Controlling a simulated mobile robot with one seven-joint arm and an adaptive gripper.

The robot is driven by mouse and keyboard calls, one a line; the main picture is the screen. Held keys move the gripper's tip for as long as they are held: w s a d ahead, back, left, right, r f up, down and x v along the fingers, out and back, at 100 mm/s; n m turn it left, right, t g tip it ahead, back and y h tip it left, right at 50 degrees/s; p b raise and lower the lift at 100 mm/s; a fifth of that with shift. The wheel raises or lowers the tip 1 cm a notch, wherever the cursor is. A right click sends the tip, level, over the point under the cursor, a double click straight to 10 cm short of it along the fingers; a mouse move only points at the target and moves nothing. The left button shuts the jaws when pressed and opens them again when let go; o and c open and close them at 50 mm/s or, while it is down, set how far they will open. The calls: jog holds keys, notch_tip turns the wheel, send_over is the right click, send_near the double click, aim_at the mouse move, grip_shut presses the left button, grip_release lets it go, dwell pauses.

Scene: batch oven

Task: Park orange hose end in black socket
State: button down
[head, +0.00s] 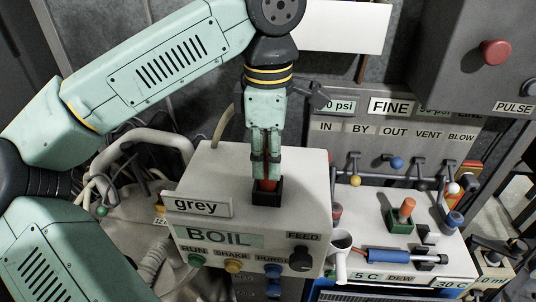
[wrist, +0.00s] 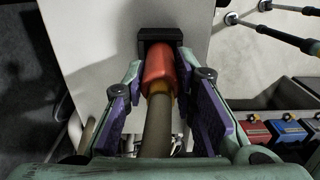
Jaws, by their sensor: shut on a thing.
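The orange hose end (head: 266,185) is a short orange-red cylinder. It shows larger in the wrist view (wrist: 161,62), with a yellowish collar and a drab hose (wrist: 157,128) running back between the fingers. My gripper (head: 266,168) points down over the white box and is shut on the hose end, a finger on each side. The black socket (head: 267,199) is a square block on top of the box, also in the wrist view (wrist: 160,35). The hose end stands upright at the socket, its lower tip hidden by the socket's rim. I cannot tell how deep it sits.
The white box (head: 300,190) carries a "grey" sign (head: 197,205) left of the socket and coloured knobs on its front.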

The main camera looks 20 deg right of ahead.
jog(key=shift+f+b, duration=0.6)
jog(key=shift+f, duration=0.2)
dwell(0.5)
jog(key=c, duration=1.2)
grip_release()
